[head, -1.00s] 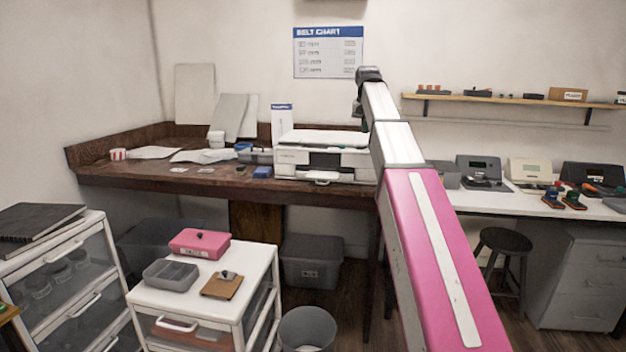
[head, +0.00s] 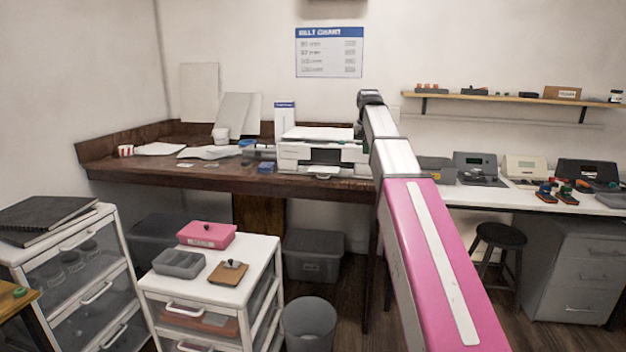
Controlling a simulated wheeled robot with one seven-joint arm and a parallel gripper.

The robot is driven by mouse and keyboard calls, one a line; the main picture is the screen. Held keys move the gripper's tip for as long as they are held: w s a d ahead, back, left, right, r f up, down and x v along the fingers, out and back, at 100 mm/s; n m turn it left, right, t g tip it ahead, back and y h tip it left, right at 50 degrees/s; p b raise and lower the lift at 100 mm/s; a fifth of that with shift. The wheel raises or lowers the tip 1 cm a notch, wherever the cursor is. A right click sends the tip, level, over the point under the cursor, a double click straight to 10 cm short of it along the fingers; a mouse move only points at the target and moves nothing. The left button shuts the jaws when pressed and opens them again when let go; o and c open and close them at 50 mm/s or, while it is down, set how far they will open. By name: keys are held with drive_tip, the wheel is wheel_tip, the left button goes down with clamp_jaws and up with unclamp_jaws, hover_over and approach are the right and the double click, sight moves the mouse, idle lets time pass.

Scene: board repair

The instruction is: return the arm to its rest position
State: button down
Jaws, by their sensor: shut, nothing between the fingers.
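My pink and white arm rises from the lower right of the head view, stretched forward and up. Its dark wrist end stands in front of the back wall, just below the belt chart (head: 329,52) and to its right. The fingers of my gripper are hidden behind the arm's end, so I cannot see them. No held object shows.
Behind the arm is a dark wooden bench (head: 215,178) with a white printer-like machine (head: 322,152). A shelf (head: 500,98) and a white table with devices are at right, with a black stool (head: 500,237). A white drawer cart (head: 250,262) and grey bin (head: 309,325) stand in front.

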drive_tip(key=s+f, duration=0.2)
drive_tip(key=f, duration=0.6)
drive_tip(key=s+f, duration=0.3)
drive_tip(key=f, duration=0.5)
drive_tip(key=s+f+n, duration=0.1)
drive_tip(key=s+f, duration=1)
drive_tip(key=f, duration=0.4)
drive_tip(key=s+f+n+g, duration=0.1)
drive_tip(key=s+f, duration=1.1)
drive_tip(key=f, duration=0.3)
drive_tip(key=shift+s+g, duration=0.15)
drive_tip(key=shift+g, duration=0.15)
drive_tip(key=shift+f, duration=0.1)
